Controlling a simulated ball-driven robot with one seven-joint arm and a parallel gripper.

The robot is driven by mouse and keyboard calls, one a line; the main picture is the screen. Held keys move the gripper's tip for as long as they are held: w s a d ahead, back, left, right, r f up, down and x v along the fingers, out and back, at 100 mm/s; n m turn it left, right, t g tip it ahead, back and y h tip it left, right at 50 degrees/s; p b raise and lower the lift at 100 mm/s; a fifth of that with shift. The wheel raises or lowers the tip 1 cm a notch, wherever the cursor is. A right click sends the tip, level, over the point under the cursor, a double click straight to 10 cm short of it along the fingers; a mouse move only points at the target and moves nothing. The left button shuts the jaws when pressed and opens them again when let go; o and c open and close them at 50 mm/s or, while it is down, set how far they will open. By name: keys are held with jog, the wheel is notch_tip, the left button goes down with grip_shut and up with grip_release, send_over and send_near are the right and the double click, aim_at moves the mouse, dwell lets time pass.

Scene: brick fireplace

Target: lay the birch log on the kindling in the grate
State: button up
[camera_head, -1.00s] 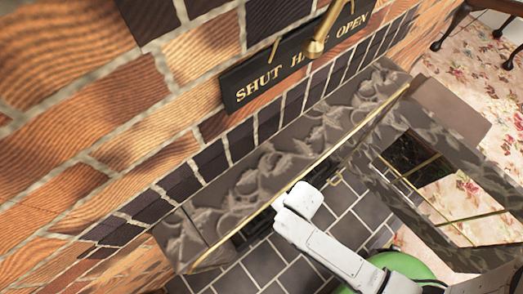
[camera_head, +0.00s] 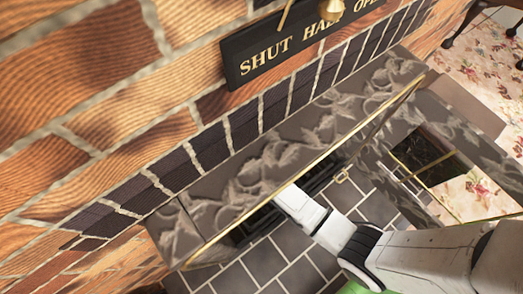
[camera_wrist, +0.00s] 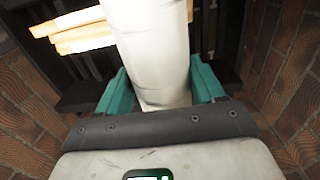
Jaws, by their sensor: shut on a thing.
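In the wrist view my gripper (camera_wrist: 162,92) has its two teal fingers on either side of the pale birch log (camera_wrist: 152,45) and is shut on it. The log runs away from the gripper and off the top of the picture. Behind it, at the upper left, pale sticks of kindling (camera_wrist: 80,32) lie on the dark grate (camera_wrist: 85,93). The log hides part of the kindling, and I cannot tell whether they touch. In the head view my white arm reaches under the carved hood, which hides the gripper and the log.
The carved grey hood (camera_head: 285,160) with a brass edge overhangs the opening. A black sign (camera_head: 290,42) with gold letters hangs on the brick wall above. Brick side walls (camera_wrist: 285,85) stand close on both sides in the wrist view. Dark tiles (camera_head: 270,262) cover the hearth floor.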

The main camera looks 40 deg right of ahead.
jog(key=f, duration=0.1)
jog(key=f+b, duration=0.2)
jog(key=shift+w+f, duration=0.25)
jog(key=shift+f, duration=0.05)
jog(key=o, duration=1.4)
jog(key=shift+c, duration=0.2)
notch_tip(320, 180, up, 8)
jog(key=p, duration=0.3)
jog(key=shift+f+p, duration=0.2)
jog(key=shift+p, duration=0.1)
